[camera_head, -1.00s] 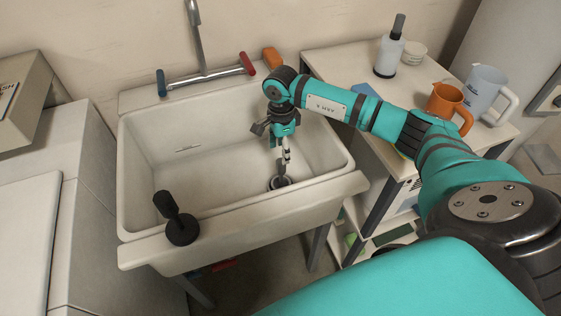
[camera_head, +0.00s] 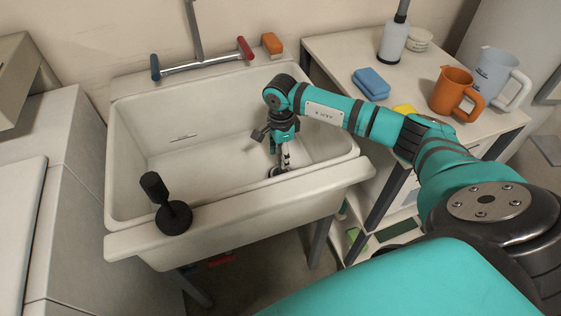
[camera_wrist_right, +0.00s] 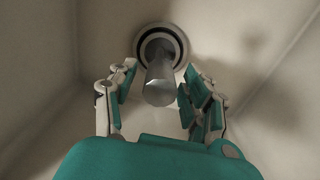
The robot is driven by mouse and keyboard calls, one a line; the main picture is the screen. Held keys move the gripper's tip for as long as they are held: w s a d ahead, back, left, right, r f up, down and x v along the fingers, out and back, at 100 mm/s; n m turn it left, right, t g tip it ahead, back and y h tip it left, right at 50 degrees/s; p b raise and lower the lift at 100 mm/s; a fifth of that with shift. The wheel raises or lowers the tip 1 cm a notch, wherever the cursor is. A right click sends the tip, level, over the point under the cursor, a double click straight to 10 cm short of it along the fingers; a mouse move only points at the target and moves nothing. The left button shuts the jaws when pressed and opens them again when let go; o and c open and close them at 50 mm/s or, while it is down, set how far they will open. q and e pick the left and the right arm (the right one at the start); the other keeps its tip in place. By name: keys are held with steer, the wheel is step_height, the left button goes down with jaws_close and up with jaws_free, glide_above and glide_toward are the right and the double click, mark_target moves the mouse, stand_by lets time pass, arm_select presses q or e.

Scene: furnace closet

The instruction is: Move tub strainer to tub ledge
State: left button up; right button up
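The tub strainer (camera_wrist_right: 160,75) sits at the bottom of the white tub (camera_head: 235,205). In the wrist view it is a round dark-ringed piece with a faceted grey metal post pointing up at the camera. Its dark rim also shows in the head view (camera_head: 273,172), mostly hidden behind my fingers. My right gripper (camera_wrist_right: 158,74) points down into the tub, open, with a finger on each side of the post. A gap shows between the fingers and the post. The tub's front ledge (camera_head: 270,206) is in the head view. My left gripper is not in view.
A black plunger-like object (camera_head: 172,214) stands on the ledge's left part. An orange block (camera_head: 271,43) is on the back rim by the faucet (camera_head: 205,70). The right table holds a blue sponge (camera_head: 371,83), orange mug (camera_head: 455,93), pitcher (camera_head: 496,75) and bottle (camera_head: 393,42).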

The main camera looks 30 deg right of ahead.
jaws_close()
steer(key=shift+r, duration=0.1)
steer(key=shift+r+p, duration=1.25)
steer(key=shift+r, duration=0.65)
